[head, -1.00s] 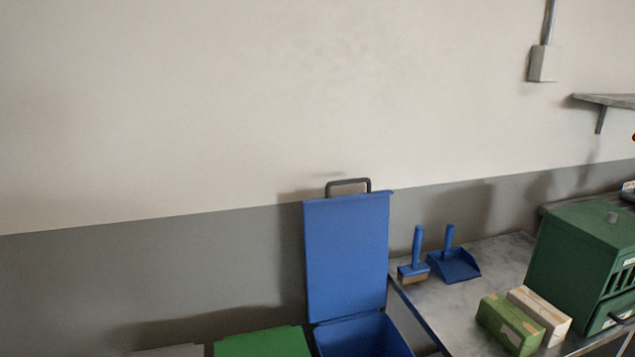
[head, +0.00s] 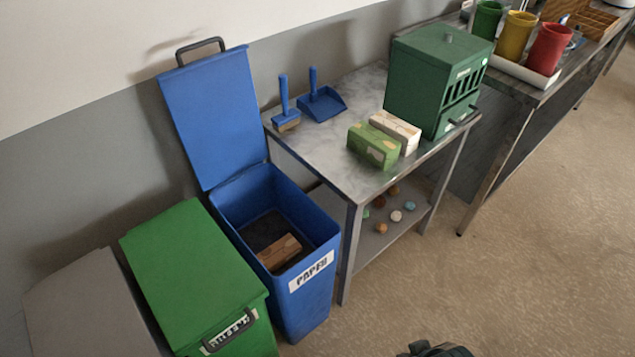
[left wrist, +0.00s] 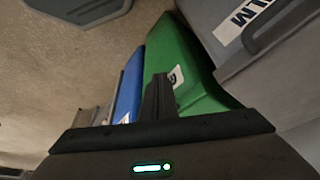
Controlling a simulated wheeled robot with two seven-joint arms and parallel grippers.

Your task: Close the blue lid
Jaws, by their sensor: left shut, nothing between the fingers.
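The blue lid (head: 214,112) stands open and upright against the wall in the head view, hinged at the back of the blue bin (head: 318,295) labelled PAPER. A dark handle (head: 200,49) is on the lid's top edge. A brown box (head: 280,252) lies inside the bin. My left gripper (left wrist: 160,92) is shut and empty in the left wrist view. The blue bin (left wrist: 128,88) shows beyond it there, past a green bin, and appears apart from the gripper. The left gripper cannot be made out in the head view.
A green bin (head: 190,270) with its lid closed and a grey bin (head: 85,310) stand left of the blue bin. A metal table (head: 345,150) with a brush, dustpan, two boxes and a green cabinet (head: 435,75) stands right.

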